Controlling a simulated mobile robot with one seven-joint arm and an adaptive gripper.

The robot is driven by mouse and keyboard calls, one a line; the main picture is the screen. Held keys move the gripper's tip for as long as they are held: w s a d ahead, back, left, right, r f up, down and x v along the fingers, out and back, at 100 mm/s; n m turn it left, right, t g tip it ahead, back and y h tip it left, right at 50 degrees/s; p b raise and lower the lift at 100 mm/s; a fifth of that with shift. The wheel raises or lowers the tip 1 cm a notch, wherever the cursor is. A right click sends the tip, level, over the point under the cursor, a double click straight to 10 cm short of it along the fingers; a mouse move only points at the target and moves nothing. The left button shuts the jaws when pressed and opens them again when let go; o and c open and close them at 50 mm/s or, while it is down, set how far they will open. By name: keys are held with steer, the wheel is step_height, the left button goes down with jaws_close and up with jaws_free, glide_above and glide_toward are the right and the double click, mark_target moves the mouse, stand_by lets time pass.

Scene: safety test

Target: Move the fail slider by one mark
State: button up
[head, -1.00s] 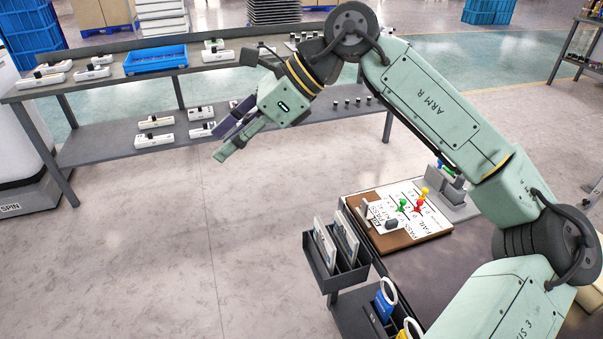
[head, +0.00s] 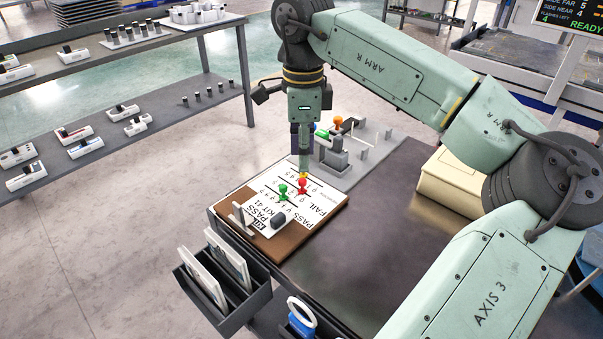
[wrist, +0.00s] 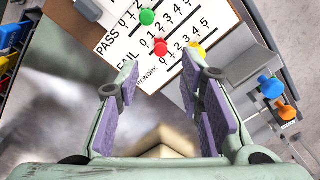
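The score board (head: 325,212) lies on a brown base on the dark table, with PASS, FAIL and REWORK rows numbered from 0 to 5. The red fail slider (head: 303,184) stands in the FAIL row; its exact mark is too small to read. It shows in the wrist view (wrist: 160,46), beyond the fingertips. A green slider (head: 283,190) is in the PASS row and a yellow slider (wrist: 197,49) in the REWORK row. My gripper (head: 304,163) points down near the sliders. In the wrist view my gripper (wrist: 160,68) is open, with nothing between its fingers.
A grey fixture (head: 333,155) with blue and orange knobs stands just behind the board. A grey holder (head: 262,300) with upright panels hangs at the front left. A beige box (head: 450,185) is at the right. The table's middle is clear.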

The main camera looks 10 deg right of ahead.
mark_target(302, 180)
step_height(302, 180, down, 6)
steer(key=shift+f, duration=0.1)
steer(key=shift+c, duration=0.2)
jaws_close()
stand_by(0.4)
stand_by(0.4)
